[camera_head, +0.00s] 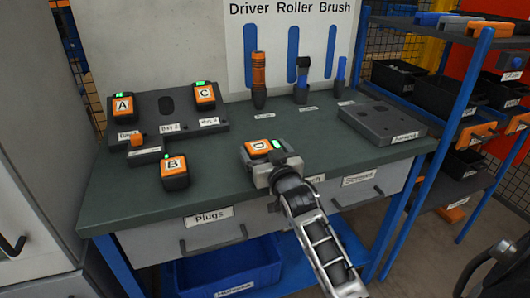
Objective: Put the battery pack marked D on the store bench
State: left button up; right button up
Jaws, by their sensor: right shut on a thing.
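The battery pack marked D (258,146), orange-topped with a green light, is at the front middle of the dark green bench top (225,140). My right gripper (272,166) is shut on it from the front edge side and hides its lower part, so I cannot tell whether it touches the bench. Packs A (122,106) and C (204,95) sit in the dark bay block (167,127) at the left. Pack B (174,171) stands on the bench in front of the block. No sign marks this bench as the store bench. My left gripper is out of view.
A tool board (290,45) rises behind the bench, with an orange driver (258,75) and other tools upright before it. A dark grey slab (383,121) lies at the right. A blue-framed rack (455,135) with black bins stands farther right. Bench top between B and D is clear.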

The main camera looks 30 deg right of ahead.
dwell(0.3)
jog(key=o, duration=1.1)
jog(key=shift+f, duration=0.2)
jog(key=shift+r, duration=0.25)
jog(key=v, duration=1.2)
jog(key=s+a+f+n+g+y, duration=0.4)
jog(key=s+a+f+g+y, duration=0.3)
jog(key=s+a+f, duration=0.7)
jog(key=a+f, duration=0.3)
jog(key=a, duration=0.1)
jog(key=shift+f+n, duration=0.4)
